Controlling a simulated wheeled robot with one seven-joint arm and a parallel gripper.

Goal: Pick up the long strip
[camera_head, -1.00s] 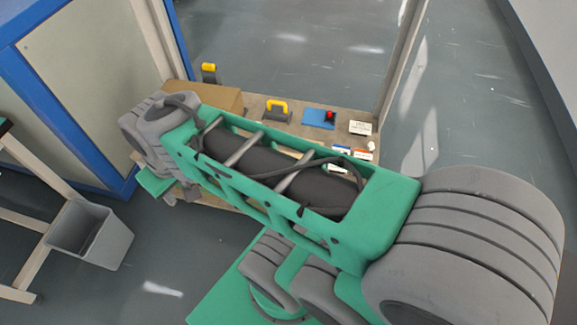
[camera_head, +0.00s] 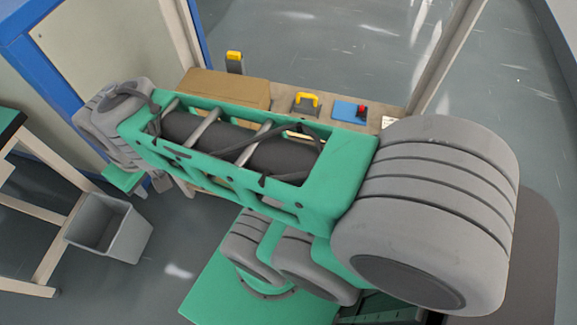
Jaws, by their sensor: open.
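I cannot make out a long strip; my own green and grey arm covers the near part of the wooden bench (camera_head: 285,92). My gripper (camera_head: 143,182) shows only in part, below the grey wrist at the left end of the arm. It hangs by the bench's near left side, and its fingertips are hard to make out. It is open, and I see nothing held in it.
On the bench are a brown box (camera_head: 222,86), a yellow-topped tool (camera_head: 235,63), a yellow-handled block (camera_head: 305,103) and a blue block with a red knob (camera_head: 350,111). Frame posts rise behind. A grey bin (camera_head: 125,232) stands on the floor at left.

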